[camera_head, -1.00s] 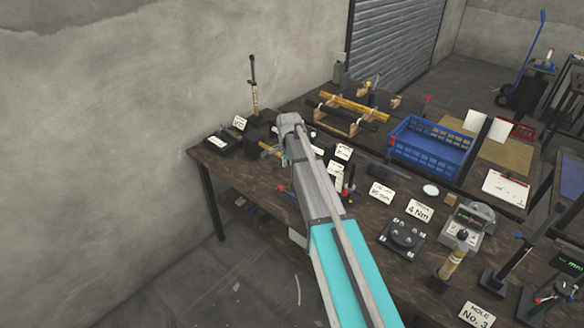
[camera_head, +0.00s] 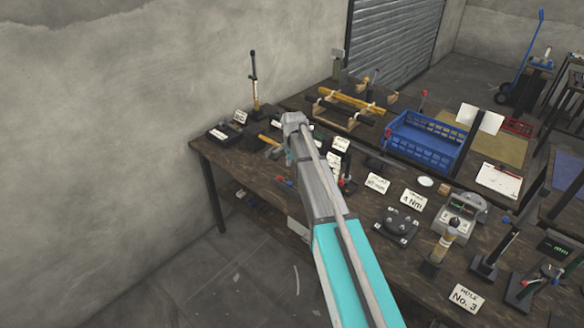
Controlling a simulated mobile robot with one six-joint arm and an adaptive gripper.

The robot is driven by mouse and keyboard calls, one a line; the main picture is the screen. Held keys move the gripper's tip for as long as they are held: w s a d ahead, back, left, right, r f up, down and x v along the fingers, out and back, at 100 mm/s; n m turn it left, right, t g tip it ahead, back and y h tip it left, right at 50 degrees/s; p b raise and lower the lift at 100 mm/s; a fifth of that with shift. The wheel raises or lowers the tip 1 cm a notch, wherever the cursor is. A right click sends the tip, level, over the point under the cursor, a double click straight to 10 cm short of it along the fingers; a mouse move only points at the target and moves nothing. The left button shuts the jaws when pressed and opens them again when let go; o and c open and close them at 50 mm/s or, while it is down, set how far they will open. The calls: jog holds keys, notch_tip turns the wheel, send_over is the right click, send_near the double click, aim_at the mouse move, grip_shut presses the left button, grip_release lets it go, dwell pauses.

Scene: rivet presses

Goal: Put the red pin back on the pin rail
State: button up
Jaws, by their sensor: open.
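My arm reaches from the bottom of the picture over the table. Its end is above the table's left part. My gripper (camera_head: 279,154) shows only in small part, to the left of and below the arm's last joint. It is open; I see nothing held. I cannot make out the pin rail for sure; the arm hides part of the table.
The wooden table (camera_head: 228,164) is crowded. A blue crate (camera_head: 425,145), a rack with yellow and black bars (camera_head: 350,105), a black fixture (camera_head: 396,228), a grey meter (camera_head: 461,212) and several label cards (camera_head: 412,198) stand on it. A wall is behind the left end.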

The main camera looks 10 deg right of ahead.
jog(key=shift+d, duration=0.95)
jog(key=shift+s+a, duration=0.1)
jog(key=shift+a, duration=0.05)
jog(key=s+a+n, duration=0.2)
jog(key=s+n, duration=1.1)
jog(key=s, duration=1.6)
jog(key=shift+a+n, duration=0.3)
jog(key=shift+a, duration=0.05)
